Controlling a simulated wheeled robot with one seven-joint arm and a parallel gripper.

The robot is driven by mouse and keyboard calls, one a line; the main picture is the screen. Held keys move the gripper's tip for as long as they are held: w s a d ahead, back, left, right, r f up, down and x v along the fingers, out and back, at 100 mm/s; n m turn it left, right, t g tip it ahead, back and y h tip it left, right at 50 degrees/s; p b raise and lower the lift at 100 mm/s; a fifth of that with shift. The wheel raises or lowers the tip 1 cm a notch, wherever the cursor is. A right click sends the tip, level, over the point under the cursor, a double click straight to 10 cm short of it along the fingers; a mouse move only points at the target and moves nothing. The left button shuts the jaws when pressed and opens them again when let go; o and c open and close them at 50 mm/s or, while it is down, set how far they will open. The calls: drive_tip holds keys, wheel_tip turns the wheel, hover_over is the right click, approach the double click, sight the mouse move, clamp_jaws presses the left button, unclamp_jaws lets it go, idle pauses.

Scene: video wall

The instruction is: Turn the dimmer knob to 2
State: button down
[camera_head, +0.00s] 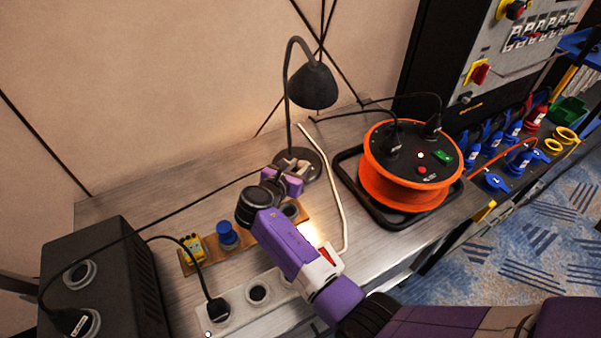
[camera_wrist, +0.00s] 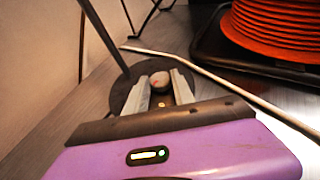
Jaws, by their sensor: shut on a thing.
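My gripper (camera_head: 291,166) is at the round black base (camera_head: 314,172) of a desk lamp (camera_head: 312,86). In the wrist view the two pale fingers (camera_wrist: 161,85) are closed around a small rounded grey-beige knob (camera_wrist: 160,80) on the lamp base (camera_wrist: 120,92). The knob's top shows between the fingers, with a faint reddish mark. Its sides are covered by the fingers, and I cannot read any number or scale. In the head view the gripper mostly hides the knob.
An orange cable reel (camera_head: 400,185) stands in a black tray (camera_head: 395,214) right of the lamp. A pale bent rod (camera_head: 334,190) lies between them. A wooden strip (camera_head: 210,246) with sockets, a white power strip (camera_head: 240,312) and a black box (camera_head: 137,270) are at left.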

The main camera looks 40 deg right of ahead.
drive_tip(key=m+g+b, duration=0.2)
drive_tip(key=m+g, duration=0.1)
drive_tip(key=shift+w+f+h+b, duration=0.25)
drive_tip(key=shift+w+h+b, duration=0.15)
drive_tip(key=m+g+b, duration=0.2)
drive_tip(key=g+b, duration=0.1)
drive_tip(key=shift+w+f, duration=0.1)
drive_tip(key=shift+w, duration=0.1)
drive_tip(key=m+g+b, duration=0.1)
drive_tip(key=b, duration=0.1)
drive_tip(key=m+g+b, duration=0.1)
drive_tip(key=b, duration=0.2)
drive_tip(key=m+g+y+b, duration=0.1)
drive_tip(key=b, duration=0.2)
drive_tip(key=shift+w+g, duration=0.25)
drive_tip(key=shift+g, duration=0.05)
drive_tip(key=shift+m+g+b, duration=0.3)
drive_tip(key=shift+m+b, duration=0.2)
drive_tip(key=shift+b, duration=0.55)
drive_tip(key=shift+d+m+g+y+b, duration=0.1)
drive_tip(key=shift+m+g+y+b, duration=0.3)
drive_tip(key=shift+b, duration=0.5)
drive_tip(key=c, duration=1.1)
unclamp_jaws()
drive_tip(key=shift+o, duration=0.2)
drive_tip(key=shift+r, duration=0.25)
drive_tip(key=shift+w+r, duration=0.1)
drive_tip(key=shift+r, duration=0.05)
